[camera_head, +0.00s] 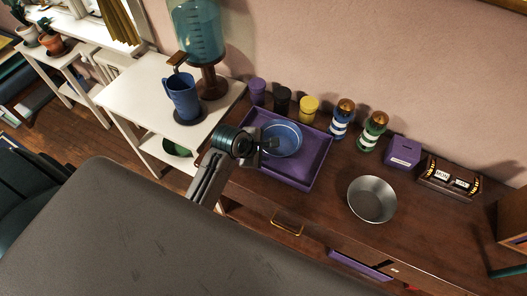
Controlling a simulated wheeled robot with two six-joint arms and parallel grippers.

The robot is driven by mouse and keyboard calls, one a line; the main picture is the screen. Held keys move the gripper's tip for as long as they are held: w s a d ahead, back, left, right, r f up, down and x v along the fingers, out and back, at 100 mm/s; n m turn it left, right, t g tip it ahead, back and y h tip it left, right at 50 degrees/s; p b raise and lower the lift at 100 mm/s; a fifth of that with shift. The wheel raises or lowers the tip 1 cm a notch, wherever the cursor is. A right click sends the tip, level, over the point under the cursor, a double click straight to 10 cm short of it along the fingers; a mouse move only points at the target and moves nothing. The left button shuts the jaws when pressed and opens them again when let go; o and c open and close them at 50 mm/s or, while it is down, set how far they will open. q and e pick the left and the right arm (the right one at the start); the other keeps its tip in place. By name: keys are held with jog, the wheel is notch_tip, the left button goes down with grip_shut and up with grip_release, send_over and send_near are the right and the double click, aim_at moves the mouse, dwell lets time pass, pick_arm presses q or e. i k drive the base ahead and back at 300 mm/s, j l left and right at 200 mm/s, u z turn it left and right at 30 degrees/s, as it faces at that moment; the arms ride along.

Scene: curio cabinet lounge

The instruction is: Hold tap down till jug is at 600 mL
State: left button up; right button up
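The blue jug (182,98) stands upright on a dark round mat on the white side table (140,87). The large clear dispenser (200,35) with bluish liquid stands on a brown base just behind it. The brown-gold tap (177,60) juts from the dispenser above the jug's rim. The jug's liquid level and any markings are too small to read. My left gripper (268,147) is over the purple tray, at the near left side of the blue bowl, well right of the jug and tap. Its fingers are too small and dark to judge their opening. My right gripper is out of view.
The purple tray (312,172) holds the blue bowl (283,138) on the brown cabinet. Several lidded canisters, such as the yellow one (309,108), line the wall. A metal bowl (371,200) and a purple box (403,152) stand right. Open cabinet top lies around the metal bowl.

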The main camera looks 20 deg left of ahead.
aim_at(177, 57)
jog(key=u, duration=1.45)
